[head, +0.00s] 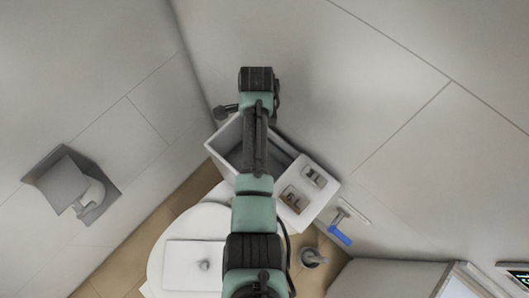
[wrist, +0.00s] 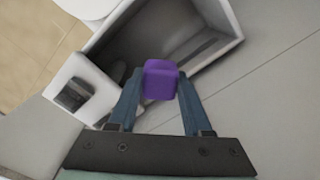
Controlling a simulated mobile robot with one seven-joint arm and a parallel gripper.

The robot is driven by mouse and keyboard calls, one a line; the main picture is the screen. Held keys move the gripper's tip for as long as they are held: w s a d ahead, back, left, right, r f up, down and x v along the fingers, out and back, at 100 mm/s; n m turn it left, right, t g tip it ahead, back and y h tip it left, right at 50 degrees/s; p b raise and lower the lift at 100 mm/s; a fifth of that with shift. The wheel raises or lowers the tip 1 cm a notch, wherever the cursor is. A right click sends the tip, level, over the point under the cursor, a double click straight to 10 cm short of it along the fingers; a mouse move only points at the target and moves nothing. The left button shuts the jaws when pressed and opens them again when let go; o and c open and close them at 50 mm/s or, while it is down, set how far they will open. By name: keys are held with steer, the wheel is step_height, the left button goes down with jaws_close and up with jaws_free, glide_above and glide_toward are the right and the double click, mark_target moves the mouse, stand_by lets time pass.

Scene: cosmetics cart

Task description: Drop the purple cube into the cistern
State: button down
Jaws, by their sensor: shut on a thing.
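The purple cube (wrist: 161,80) is held between the two blue fingers of my gripper (wrist: 160,88) in the wrist view. In that view the cube shows in front of the open cistern (wrist: 226,18), a white box with a dark grey inside. How high the cube is above the opening I cannot tell. In the head view the cistern (head: 219,145) stands in the corner behind the toilet, and my arm covers part of its opening. The cube and fingertips are hidden there.
A blue-handled valve (head: 339,235) is on the right wall, and a paper holder (head: 72,185) is on the left wall.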

steer(key=shift+w+a+f, duration=0.15)
steer(key=shift+a, duration=0.05)
step_height(320, 180, down, 6)
steer(key=b, duration=0.6)
steer(key=shift+c, duration=1.3)
jaws_free()
steer(key=shift+r, duration=0.2)
step_height(320, 180, up, 13)
steer(key=shift+f, duration=0.1)
